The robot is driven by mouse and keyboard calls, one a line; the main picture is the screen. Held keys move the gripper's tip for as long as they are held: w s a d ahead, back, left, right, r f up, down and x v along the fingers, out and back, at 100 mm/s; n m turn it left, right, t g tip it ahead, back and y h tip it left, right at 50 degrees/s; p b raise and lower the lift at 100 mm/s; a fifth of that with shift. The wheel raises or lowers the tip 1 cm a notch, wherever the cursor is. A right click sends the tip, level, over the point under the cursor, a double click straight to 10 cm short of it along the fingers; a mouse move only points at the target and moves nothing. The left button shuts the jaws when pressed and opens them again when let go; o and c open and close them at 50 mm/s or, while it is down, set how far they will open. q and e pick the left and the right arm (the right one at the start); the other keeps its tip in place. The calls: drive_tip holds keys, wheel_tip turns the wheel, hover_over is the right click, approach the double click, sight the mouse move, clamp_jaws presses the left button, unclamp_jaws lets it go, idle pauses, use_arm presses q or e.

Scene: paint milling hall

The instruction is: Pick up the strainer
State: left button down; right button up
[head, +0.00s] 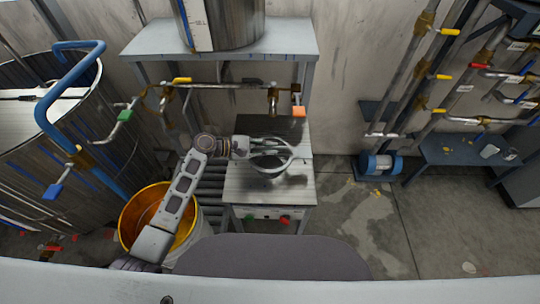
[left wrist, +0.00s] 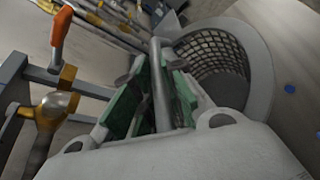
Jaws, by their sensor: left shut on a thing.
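The strainer (head: 289,162) is a round grey mesh bowl with a pale rim, over the small metal table in the head view. In the left wrist view the strainer (left wrist: 262,62) fills the upper right, with its mesh and wide rim showing. My left gripper (head: 262,147) reaches in from the left to the strainer's side. In the left wrist view my left gripper (left wrist: 158,95) has its green-padded fingers closed around a grey bar beside the rim. I cannot tell whether the strainer touches the tabletop. My right gripper is not in view.
The small metal table (head: 240,185) has buttons on its front. A pipe with an orange-handled tap (head: 297,110) runs just behind it. A yellow-lined bucket (head: 130,220) stands under my left arm. The floor to the right is mostly clear.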

use_arm(q)
drive_tip(key=shift+r, duration=0.1)
drive_tip(key=shift+r, duration=4.95)
